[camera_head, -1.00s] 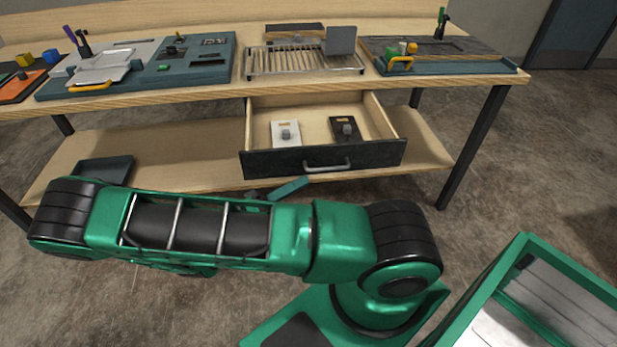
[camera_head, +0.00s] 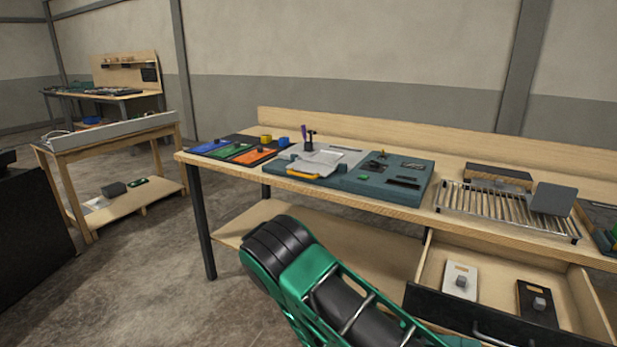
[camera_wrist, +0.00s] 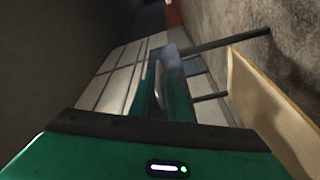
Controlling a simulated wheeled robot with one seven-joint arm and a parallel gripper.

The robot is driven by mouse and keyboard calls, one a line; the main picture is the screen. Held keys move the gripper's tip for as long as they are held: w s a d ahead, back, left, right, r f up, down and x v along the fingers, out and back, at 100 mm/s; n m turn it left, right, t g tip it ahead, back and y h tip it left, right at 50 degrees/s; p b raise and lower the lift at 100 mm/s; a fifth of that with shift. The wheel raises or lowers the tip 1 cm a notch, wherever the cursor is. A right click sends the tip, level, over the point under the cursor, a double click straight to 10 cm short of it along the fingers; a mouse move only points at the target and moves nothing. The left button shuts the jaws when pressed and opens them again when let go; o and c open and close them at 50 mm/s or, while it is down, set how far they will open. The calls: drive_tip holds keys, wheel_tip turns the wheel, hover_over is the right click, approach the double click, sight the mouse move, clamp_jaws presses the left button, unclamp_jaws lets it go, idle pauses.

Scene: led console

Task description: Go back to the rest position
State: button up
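My green arm (camera_head: 325,285) reaches from the bottom edge of the head view, in front of the workbench (camera_head: 228,172). My gripper is out of the head view. In the wrist view my gripper (camera_wrist: 165,75) shows as two green fingers close together beyond the green wrist housing; the dim view does not show how far apart the tips are. No held thing can be made out. The bench drawer (camera_head: 455,308) is pulled open at the lower right, with a white block (camera_head: 460,285) and a black block (camera_head: 537,303) inside, each with a grey knob.
On the bench are coloured panels (camera_head: 238,150), a teal console (camera_head: 390,187) and a slatted rack (camera_head: 500,207). A second wooden table (camera_head: 110,132) stands at the left. Open concrete floor (camera_head: 150,260) lies between them. A dark cabinet (camera_head: 30,240) stands at the left edge.

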drive_tip(key=s+d+r+n+t+y, duration=0.1)
drive_tip(key=s+d+r+t+y, duration=0.1)
drive_tip(key=s+r+y, duration=0.6)
drive_tip(key=s+d+r+n+t+y, duration=0.1)
drive_tip(key=s+d+r+t+y, duration=0.1)
drive_tip(key=s+r+y, duration=0.6)
drive_tip(key=shift+s+d+r+t+y, duration=0.15)
drive_tip(key=shift+r+t+y, duration=0.7)
drive_tip(key=shift+y, duration=0.25)
drive_tip(key=shift+w+f, duration=0.3)
drive_tip(key=shift+w, duration=0.3)
